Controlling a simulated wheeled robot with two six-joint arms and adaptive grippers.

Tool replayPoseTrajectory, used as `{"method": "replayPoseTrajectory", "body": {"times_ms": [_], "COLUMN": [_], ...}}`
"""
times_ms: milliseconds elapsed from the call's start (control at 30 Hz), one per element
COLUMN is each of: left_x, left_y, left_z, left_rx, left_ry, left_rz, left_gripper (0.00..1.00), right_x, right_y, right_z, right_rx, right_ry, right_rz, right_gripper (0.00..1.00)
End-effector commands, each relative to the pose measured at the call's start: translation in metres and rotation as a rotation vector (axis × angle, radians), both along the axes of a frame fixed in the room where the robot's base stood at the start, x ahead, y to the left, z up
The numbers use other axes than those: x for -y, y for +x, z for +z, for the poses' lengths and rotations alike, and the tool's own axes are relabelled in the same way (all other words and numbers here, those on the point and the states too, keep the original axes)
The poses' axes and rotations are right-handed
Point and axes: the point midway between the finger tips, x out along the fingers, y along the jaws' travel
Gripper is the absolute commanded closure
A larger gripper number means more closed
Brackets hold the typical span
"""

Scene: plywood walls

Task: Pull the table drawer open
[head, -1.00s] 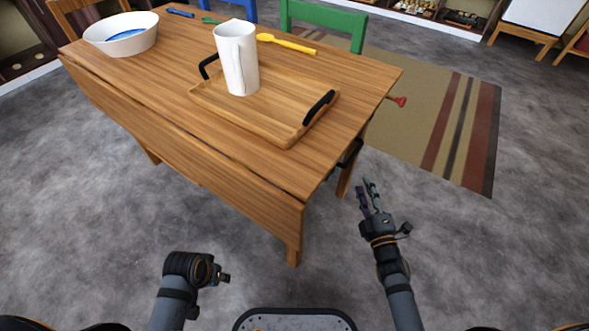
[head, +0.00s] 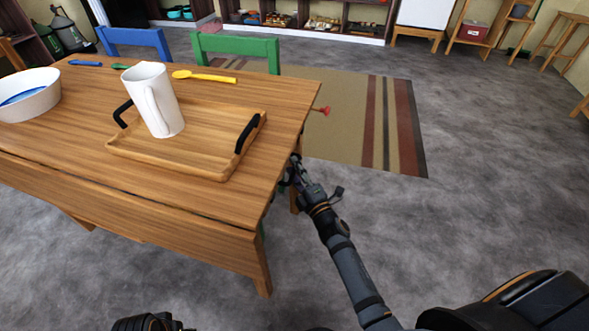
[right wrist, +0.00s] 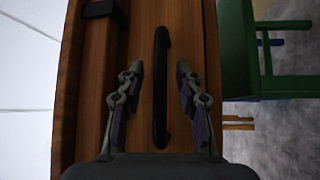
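The wooden table (head: 210,235) stands at the left in the head view. My right gripper (head: 292,170) is at the table's right end, just below the top's edge. In the right wrist view the black bar handle (right wrist: 161,88) runs upright in the picture on the wooden drawer front (right wrist: 183,40). My right gripper's two fingers (right wrist: 160,88) are spread, one on each side of the handle, with gaps to both. The handle is hard to make out in the head view behind the gripper. My left gripper's fingers are out of view; only part of that arm shows at the bottom.
On the table are a wooden tray (head: 205,168) with a white pitcher (head: 156,100), a white bowl (head: 28,98) and a yellow spoon (head: 205,76). A green chair (head: 235,46) stands behind. Floor right of the table is clear, with a striped rug (head: 350,125).

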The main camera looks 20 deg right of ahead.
Motion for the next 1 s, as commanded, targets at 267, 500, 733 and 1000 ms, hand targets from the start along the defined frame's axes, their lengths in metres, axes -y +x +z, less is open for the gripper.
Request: {"method": "replayPoseTrajectory", "body": {"times_ms": [267, 500, 733, 1000], "left_x": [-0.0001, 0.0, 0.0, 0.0], "left_y": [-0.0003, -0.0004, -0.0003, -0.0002], "left_z": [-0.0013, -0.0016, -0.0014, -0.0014], "left_rx": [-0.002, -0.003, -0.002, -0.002], "left_ry": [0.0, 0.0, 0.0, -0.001], "left_rz": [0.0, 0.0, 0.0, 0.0], "left_gripper": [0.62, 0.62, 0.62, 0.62], "right_x": [-0.0002, -0.0001, -0.0001, 0.0014], "right_y": [0.0004, 0.0003, 0.0003, -0.0009], "right_z": [-0.0004, -0.0004, -0.0006, -0.0009], "right_rx": [-0.001, -0.001, -0.001, -0.001], "right_ry": [0.0, 0.0, 0.0, -0.001], "right_rz": [0.0, 0.0, 0.0, 0.0], "right_gripper": [0.7, 1.0, 1.0, 1.0]}}
